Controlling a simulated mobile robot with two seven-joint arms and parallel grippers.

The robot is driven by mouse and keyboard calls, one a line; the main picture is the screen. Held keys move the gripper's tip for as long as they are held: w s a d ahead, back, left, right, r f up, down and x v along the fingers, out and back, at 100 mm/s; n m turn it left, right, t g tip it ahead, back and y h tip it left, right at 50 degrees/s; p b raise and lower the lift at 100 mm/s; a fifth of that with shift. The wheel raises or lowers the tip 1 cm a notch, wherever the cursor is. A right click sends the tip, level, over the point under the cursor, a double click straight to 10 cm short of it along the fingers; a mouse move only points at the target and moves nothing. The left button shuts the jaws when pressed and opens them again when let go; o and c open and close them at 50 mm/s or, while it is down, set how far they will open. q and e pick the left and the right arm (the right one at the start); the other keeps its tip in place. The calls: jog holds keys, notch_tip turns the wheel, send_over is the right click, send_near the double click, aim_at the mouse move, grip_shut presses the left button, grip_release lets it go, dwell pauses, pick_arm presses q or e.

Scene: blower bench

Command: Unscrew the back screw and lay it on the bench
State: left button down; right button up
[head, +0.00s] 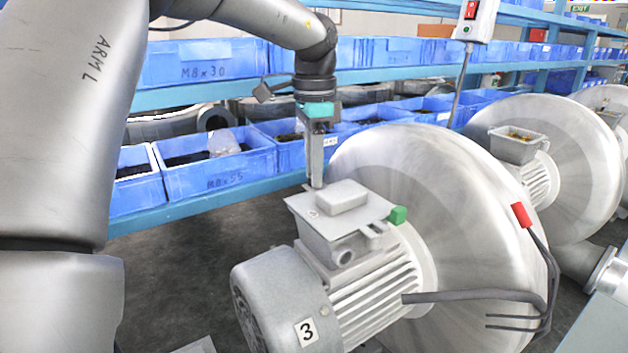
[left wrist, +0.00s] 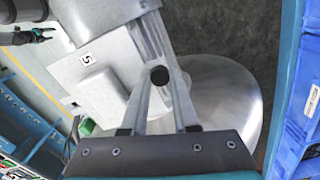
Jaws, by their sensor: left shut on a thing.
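My left gripper (head: 315,186) points straight down at the back left corner of the grey terminal box (head: 322,222) on top of the motor. Its fingers are closed at the tips, around a small dark round thing (left wrist: 159,75), which looks like the back screw. In the head view the screw is hidden by the fingertips, and I cannot tell whether it is still seated. The box lid, with its raised block (head: 342,196), is level.
A green piece (head: 397,214) sits at the lid's right corner. The large blower housing (head: 440,170) stands right behind the motor (head: 285,300). Cables with a red plug (head: 521,215) hang at the right. Blue bins (head: 220,178) line the shelf behind.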

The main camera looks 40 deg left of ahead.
pick_arm(q)
jog(key=n, duration=0.4)
jog(key=shift+n, duration=0.3)
jog(key=c, duration=1)
grip_release()
jog(key=shift+o, duration=0.2)
